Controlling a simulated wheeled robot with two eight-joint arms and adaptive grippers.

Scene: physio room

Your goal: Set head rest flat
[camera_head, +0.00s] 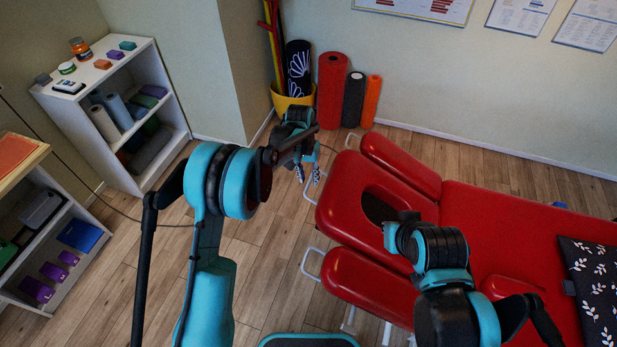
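The red head rest (345,205), with a dark face hole (378,207), is at the left end of the red treatment table (480,215). Its tilt is hard to judge from above. A white metal handle (309,189) sticks out at its left edge. My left gripper (308,174) is just left of and above the head rest, near this handle. Its two fingers are apart with nothing between them. My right arm reaches over the table, and its wrist (440,248) covers part of the head rest's right side. The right gripper's fingertips are hidden or unclear.
Red arm pads (401,164) (370,287) flank the head rest, with another white handle (312,264) by the near one. A patterned pillow (594,285) lies on the table. Rolled mats (332,90) stand by the wall. White shelves (120,105) are left; floor between is clear.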

